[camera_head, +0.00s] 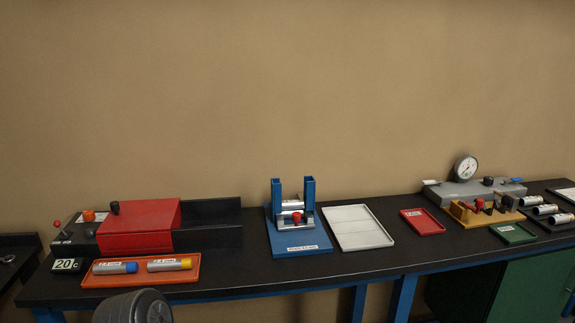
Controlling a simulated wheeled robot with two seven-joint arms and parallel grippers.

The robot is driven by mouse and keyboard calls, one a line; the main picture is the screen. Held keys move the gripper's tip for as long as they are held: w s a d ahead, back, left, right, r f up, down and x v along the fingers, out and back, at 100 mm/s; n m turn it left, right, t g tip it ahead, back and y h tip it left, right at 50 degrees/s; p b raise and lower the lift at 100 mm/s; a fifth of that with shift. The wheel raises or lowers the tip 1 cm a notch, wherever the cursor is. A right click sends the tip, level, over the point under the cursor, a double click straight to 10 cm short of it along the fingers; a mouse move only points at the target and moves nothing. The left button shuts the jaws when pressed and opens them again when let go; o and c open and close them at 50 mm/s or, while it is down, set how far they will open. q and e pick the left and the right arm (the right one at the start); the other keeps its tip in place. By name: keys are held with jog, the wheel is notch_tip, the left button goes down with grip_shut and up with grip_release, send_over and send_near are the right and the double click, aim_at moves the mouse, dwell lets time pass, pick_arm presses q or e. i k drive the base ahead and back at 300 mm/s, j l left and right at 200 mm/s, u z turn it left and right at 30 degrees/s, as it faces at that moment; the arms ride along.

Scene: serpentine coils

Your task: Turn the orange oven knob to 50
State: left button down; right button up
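The orange oven knob (88,216) is on the dark control end of the oven, at the left of the bench. The red oven body (140,226) is just to its right. A small display (67,265) in front reads 20 and a C. The angle of the knob is too small to read. A dark rounded part at the bottom left looks like a link of my arm. Neither of my gripper's fingers shows, and nothing touches the knob.
An orange tray (140,280) with two capped cylinders lies before the oven. A red-tipped lever (57,225) stands left of the knob. A blue fixture (299,240), white tray (357,228), red tray (422,222) and grey gauge unit (470,192) stand rightward on the black bench.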

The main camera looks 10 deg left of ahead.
aim_at(89, 216)
jog(key=u, duration=1.55)
jog(key=z, duration=0.5)
jog(key=j+z, duration=0.5)
jog(key=j, duration=0.15)
jog(key=j+z, duration=0.5)
jog(key=j, duration=0.15)
jog(key=k+j, duration=0.1)
jog(key=j, duration=0.2)
jog(key=k+j, duration=0.1)
jog(key=j, duration=0.25)
jog(key=k+j, duration=0.1)
jog(key=j, duration=0.2)
